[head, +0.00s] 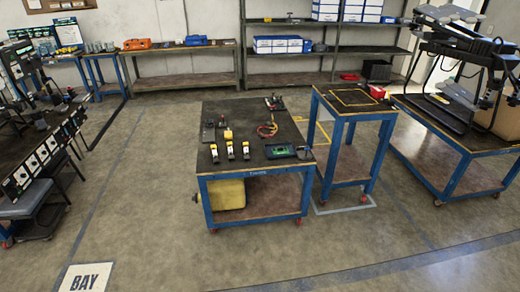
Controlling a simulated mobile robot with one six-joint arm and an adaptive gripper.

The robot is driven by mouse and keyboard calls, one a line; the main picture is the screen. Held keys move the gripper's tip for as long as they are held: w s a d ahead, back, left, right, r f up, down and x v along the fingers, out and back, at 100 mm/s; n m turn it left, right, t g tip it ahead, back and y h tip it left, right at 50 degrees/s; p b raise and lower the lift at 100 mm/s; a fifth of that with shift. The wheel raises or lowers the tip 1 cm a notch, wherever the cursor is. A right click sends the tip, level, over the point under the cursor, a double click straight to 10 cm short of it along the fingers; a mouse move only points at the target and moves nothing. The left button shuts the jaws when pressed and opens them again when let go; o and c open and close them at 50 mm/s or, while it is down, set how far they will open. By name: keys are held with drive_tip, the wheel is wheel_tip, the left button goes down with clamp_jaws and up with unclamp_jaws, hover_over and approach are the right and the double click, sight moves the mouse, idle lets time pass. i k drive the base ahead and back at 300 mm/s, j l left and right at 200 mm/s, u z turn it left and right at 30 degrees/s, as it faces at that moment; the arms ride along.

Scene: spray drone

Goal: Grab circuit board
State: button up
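A flat dark item with a green face (281,151) lies at the front right of the middle workbench (236,171). It looks like a circuit board, but it is too small to be sure. Another small dark item with a red part (274,103) lies at the back right corner of the same bench and cannot be made out clearly. My gripper is not in view.
Several yellow-and-black items (230,150) and coiled coloured wires (267,130) share the bench top. A narrow blue-legged table (345,112) stands close on its right, with a red item (377,91). Open floor (130,190) lies left and in front.

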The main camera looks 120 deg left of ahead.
sight(281, 151)
drive_tip(key=u, duration=3.7)
drive_tip(key=i+l, duration=0.1)
drive_tip(key=i, duration=0.45)
drive_tip(key=i+l+u, duration=0.15)
drive_tip(key=i, duration=0.4)
drive_tip(key=i+l, duration=0.2)
drive_tip(key=i, duration=0.35)
drive_tip(key=i+l+u, duration=0.15)
drive_tip(key=i, duration=0.4)
drive_tip(key=i+l, duration=0.25)
drive_tip(key=i, duration=0.3)
drive_tip(key=i+l+u, duration=0.15)
drive_tip(key=i, duration=0.4)
drive_tip(key=i+l, duration=0.4)
drive_tip(key=i+u, duration=0.05)
drive_tip(key=i, duration=0.1)
